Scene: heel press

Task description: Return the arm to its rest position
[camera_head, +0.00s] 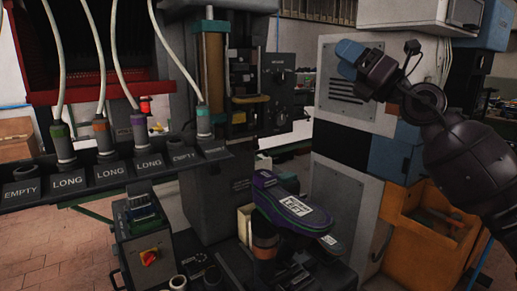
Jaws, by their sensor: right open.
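My right arm comes in from the right edge, bent and raised. Its right gripper (352,58), with blue finger parts, is in front of the grey cabinet, up and to the right of the press. It is open and nothing shows between its fingers. The heel press (211,80) stands in the middle, with a brass-coloured cylinder. A purple and green shoe piece (289,207) with a white label reading "LEFT" lies on the press's lower support, well below and left of the gripper. My left gripper is out of view.
A rack (112,173) with sockets labelled EMPTY and LONG holds several hosed, coloured-collar tools at left. A control box (148,256) with a red knob stands below it. A grey cabinet (345,125) is behind the gripper, and an orange bin (425,235) is at lower right.

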